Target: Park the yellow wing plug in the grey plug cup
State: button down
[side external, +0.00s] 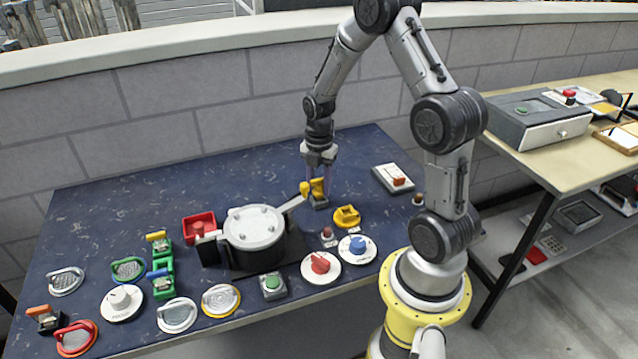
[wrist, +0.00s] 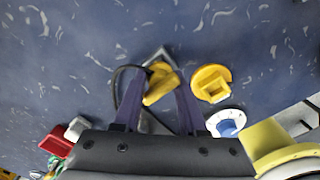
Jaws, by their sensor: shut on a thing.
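The yellow wing plug (side external: 319,187) is between the fingers of my gripper (side external: 319,182), which is shut on it. It also shows between the purple fingers in the wrist view (wrist: 160,84). A small grey block that looks like the grey plug cup (side external: 320,203) is directly below the plug. A grey edge (wrist: 158,54) shows just beyond the plug in the wrist view. The plug looks upright at the cup's top. I cannot tell whether it is seated inside or just above, as the fingers and plug hide the opening.
A lidded pot (side external: 254,229) stands left of my gripper, its yellow-tipped lever (side external: 295,202) close beside the fingers. A yellow round piece (side external: 347,216) is near on the right, with a blue-knobbed dial (side external: 357,248) below it. The blue table behind is clear.

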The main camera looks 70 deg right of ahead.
aim_at(318, 179)
jog(key=shift+f, duration=0.85)
dwell(1.4)
jog(key=shift+c, duration=0.3)
grip_release()
jog(key=shift+r, duration=3.75)
